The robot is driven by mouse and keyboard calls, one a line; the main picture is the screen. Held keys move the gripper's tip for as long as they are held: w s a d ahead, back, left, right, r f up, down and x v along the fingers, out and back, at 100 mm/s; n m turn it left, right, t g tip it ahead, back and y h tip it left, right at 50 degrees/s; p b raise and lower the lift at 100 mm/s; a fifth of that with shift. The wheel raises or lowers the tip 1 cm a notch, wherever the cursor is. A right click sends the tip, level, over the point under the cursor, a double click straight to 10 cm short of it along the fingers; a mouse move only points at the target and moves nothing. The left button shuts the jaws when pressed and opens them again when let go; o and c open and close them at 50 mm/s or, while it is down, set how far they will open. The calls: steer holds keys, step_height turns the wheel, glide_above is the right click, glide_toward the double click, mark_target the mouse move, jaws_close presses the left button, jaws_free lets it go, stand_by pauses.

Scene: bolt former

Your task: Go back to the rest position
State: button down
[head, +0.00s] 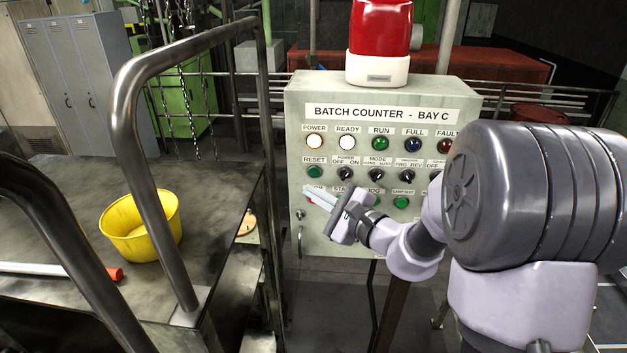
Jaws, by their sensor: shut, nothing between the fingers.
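My gripper (310,194) is shut and empty. It is in front of the lower left part of the control box (391,237) labelled "BATCH COUNTER - BAY C", over the lower button row. I cannot tell whether the fingertips touch the panel. The POWER lamp (314,142) and READY lamp (347,142) look white and bright. The RUN lamp (380,143) is green, the FULL lamp (413,145) blue. The green RESET button (314,171) and a row of black selector knobs are in view. My gripper hides part of the bottom row; my arm covers the panel's right side.
A red beacon (381,30) stands on the box. At left, a metal bench (60,190) holds a yellow bucket (140,225) and a rod with an orange end (115,274). Grey lockers (75,75) stand behind.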

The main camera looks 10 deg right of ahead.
steer(key=shift+s+a, duration=0.1)
steer(key=shift+s, duration=0.3)
steer(key=s+a+f+n+g+y+b, duration=0.1)
steer(key=s+a+f+n+g+b, duration=0.5)
steer(key=s+f+b, duration=0.45)
steer(key=s+a+f+n+g+y+b, duration=0.1)
steer(key=s+a+f+n+g+b, duration=0.35)
steer(key=s+a+f+b, duration=0.5)
steer(key=s+d+f+n+h+b, duration=0.2)
steer(key=s+d+f+h+b, duration=0.2)
steer(key=f+b, duration=0.3)
steer(key=s+d+f+n+t+h+b, duration=0.1)
steer(key=s+d+f+n+h+b, duration=0.2)
steer(key=s+d+f+b, duration=0.3)
steer(key=shift+d+f+n+h+b, duration=0.35)
steer(key=shift+d+f+h, duration=0.15)
steer(key=shift+d+f, duration=0.3)
